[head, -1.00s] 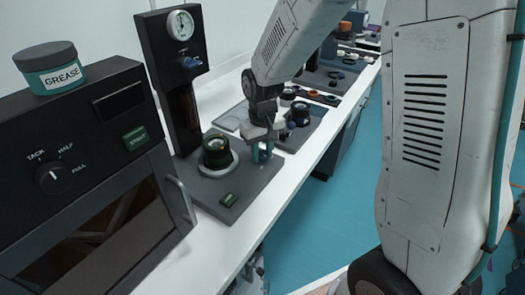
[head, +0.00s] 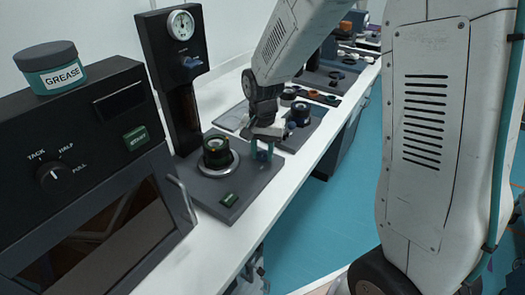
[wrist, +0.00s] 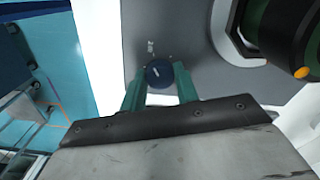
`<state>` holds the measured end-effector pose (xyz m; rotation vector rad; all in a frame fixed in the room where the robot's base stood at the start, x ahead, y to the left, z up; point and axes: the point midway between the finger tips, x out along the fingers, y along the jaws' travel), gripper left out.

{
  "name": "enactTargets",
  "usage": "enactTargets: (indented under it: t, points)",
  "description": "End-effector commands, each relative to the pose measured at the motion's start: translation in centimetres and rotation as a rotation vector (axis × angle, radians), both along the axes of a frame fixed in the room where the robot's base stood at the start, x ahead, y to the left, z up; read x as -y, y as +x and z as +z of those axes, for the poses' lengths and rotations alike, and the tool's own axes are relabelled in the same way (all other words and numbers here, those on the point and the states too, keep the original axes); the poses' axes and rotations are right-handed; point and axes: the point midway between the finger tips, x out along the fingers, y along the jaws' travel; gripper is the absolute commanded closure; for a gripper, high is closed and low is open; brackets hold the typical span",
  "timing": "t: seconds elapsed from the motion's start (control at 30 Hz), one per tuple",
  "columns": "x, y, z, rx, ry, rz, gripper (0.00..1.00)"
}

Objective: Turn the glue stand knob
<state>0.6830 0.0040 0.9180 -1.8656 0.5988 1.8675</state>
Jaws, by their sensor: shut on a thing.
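The glue stand (head: 240,188) has a dark base plate and a tall black column with a round gauge (head: 180,25) at its top. My gripper (head: 262,152) is at the right side of the base, fingers pointing down. In the wrist view, the teal fingers of my gripper (wrist: 160,82) are shut on a round dark blue knob (wrist: 159,72) with a short white mark on its face. The fingers hide part of this knob in the head view. Another blue knob (head: 191,62) sits on the column below the gauge, apart from my gripper.
A green-and-black ringed part (head: 216,150) stands in a pale ring on the base, left of my gripper. A green button (head: 229,199) is near the front edge. A black oven (head: 90,170) with a grease jar (head: 50,68) stands left. More stations line the table behind.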

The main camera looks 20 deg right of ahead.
Motion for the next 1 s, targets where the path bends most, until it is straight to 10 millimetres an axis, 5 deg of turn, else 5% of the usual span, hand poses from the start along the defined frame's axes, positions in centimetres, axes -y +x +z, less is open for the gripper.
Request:
enactTargets:
  t: [0.57, 0.6, 0.67, 1.0]
  points:
    - [0.07, 0.25, 0.18, 0.008, -0.001, -0.034, 0.93]
    - [0.06, 0.26, 0.18, 0.008, -0.001, -0.034, 0.64]
    - [0.06, 0.24, 0.17, 0.007, 0.000, -0.034, 0.48]
    - [0.02, 0.12, 0.43, 0.004, 0.000, -0.034, 0.48]
